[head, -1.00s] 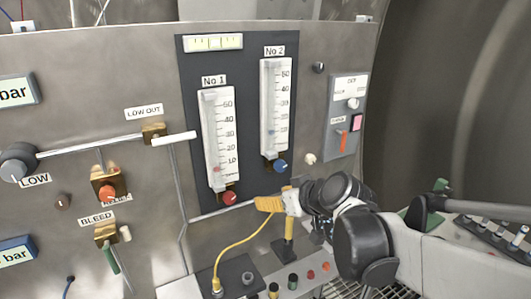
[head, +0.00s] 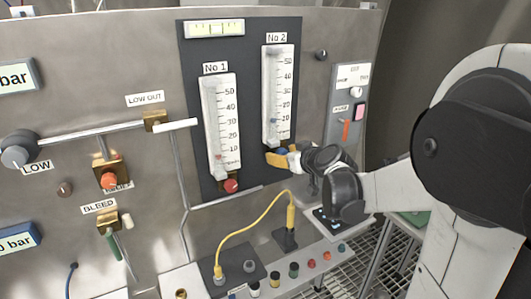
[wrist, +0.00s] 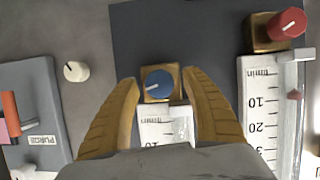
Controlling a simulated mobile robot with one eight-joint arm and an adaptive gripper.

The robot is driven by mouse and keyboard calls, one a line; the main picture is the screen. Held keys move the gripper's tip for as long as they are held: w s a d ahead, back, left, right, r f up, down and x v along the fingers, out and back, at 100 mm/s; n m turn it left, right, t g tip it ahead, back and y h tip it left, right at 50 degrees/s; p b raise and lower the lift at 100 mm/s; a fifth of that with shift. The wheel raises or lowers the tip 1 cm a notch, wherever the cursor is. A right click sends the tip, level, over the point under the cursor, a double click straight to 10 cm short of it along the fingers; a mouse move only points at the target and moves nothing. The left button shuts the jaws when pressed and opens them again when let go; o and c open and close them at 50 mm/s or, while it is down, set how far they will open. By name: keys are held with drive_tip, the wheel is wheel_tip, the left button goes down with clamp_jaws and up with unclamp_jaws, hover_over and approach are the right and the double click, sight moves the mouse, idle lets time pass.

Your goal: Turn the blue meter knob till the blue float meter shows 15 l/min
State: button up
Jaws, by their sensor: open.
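The blue meter knob (wrist: 158,84) sits on a brass block below the No 2 float meter (head: 278,95), and its white pointer line shows in the wrist view. In the head view the blue knob (head: 281,151) is partly hidden by my gripper. The blue float (head: 273,122) is low in the No 2 tube, around the 10 mark; it is too small to read exactly. My gripper (wrist: 161,80) is open, with one yellow finger on each side of the knob. In the wrist view gaps show between the fingers and the knob.
The No 1 meter (head: 221,125) with its red knob (head: 231,186) is close beside. A switch panel (head: 348,110) with an orange lever and a cream knob (wrist: 76,71) lie on the other side. A yellow cable (head: 262,223) runs below.

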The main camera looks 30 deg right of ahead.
drive_tip(key=shift+w, duration=0.1)
drive_tip(key=c, duration=1.2)
drive_tip(key=shift+m+y, duration=0.5)
drive_tip(key=shift+m, duration=0.2)
drive_tip(key=o, duration=1.2)
drive_tip(key=v, duration=1.2)
drive_tip(key=shift+a, duration=0.1)
